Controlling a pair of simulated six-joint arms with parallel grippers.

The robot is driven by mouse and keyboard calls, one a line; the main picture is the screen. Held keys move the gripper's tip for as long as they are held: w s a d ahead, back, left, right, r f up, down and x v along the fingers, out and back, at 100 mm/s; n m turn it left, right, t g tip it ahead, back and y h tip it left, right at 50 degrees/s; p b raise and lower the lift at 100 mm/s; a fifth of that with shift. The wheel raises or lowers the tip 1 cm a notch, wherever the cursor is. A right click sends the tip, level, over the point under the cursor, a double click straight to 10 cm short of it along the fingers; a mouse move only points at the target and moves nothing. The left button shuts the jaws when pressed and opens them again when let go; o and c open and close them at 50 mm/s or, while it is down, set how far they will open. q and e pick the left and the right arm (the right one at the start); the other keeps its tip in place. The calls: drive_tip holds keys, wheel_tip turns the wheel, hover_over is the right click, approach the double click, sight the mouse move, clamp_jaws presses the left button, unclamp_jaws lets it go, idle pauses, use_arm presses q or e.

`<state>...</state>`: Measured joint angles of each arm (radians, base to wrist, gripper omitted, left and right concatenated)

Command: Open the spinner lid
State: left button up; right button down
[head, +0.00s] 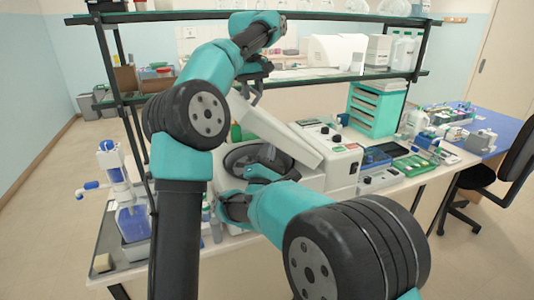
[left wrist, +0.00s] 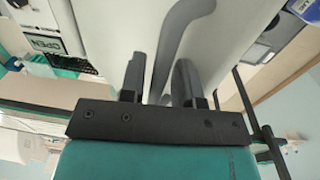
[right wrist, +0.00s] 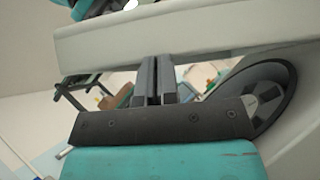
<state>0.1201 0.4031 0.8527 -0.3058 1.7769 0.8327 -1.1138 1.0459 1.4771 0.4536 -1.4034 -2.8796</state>
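The spinner (head: 338,165) is a white machine on the bench. Its lid (head: 280,130) stands raised and tilted, and the dark round rotor bowl (head: 240,158) shows below it. The rotor also shows at the right of the right wrist view (right wrist: 268,95). My left gripper (head: 255,90) is at the lid's raised upper edge. In the left wrist view its fingers (left wrist: 160,80) are apart, with a curved grey bar on the pale surface between them. My right gripper (head: 232,205) is low at the spinner's front. Its fingers (right wrist: 156,80) are together with nothing visible between them, below the lid's edge.
A shelf rack (head: 300,78) spans above and behind the spinner. A teal drawer unit (head: 375,108) stands right of it. A blue-and-white bottle (head: 132,220) stands at the left. A small display reading OPEN (left wrist: 47,44) shows in the left wrist view.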

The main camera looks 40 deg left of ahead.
use_arm(q)
drive_tip(key=shift+o, duration=0.2)
drive_tip(key=shift+s+a+r, duration=0.2)
drive_tip(key=shift+s+a, duration=0.05)
idle(0.3)
